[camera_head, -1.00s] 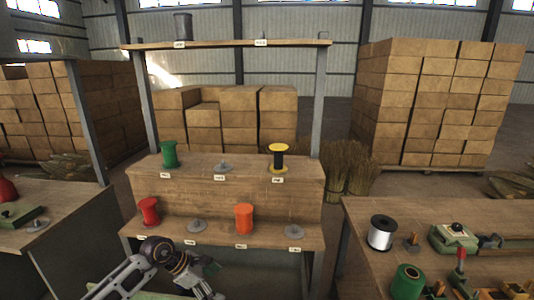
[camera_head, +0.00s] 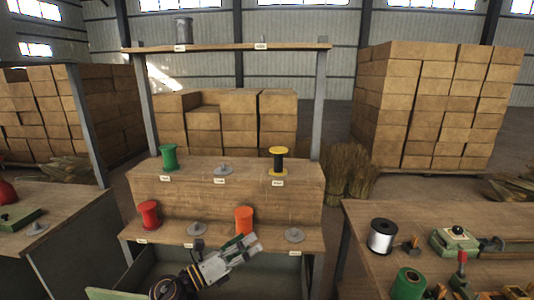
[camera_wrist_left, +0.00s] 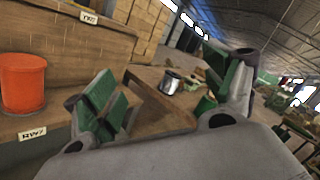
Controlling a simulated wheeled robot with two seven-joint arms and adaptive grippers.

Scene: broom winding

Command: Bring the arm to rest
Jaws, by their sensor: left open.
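My left arm comes in at the bottom of the head view. Its gripper (camera_head: 250,243) is in front of the lower shelf, close to the orange spool (camera_head: 243,217), which it partly hides. In the left wrist view the two green-padded fingers (camera_wrist_left: 165,95) stand wide apart with nothing between them. The orange spool (camera_wrist_left: 22,82) is at the left of that view, apart from the fingers. My right gripper is not in view.
The shelf (camera_head: 135,232) also holds a red spool (camera_head: 149,213), a green spool (camera_head: 169,157), a black-yellow spool (camera_head: 278,160) and empty grey holders. A workbench (camera_head: 375,215) at right carries a white spool (camera_head: 382,234) and another green spool (camera_head: 408,285).

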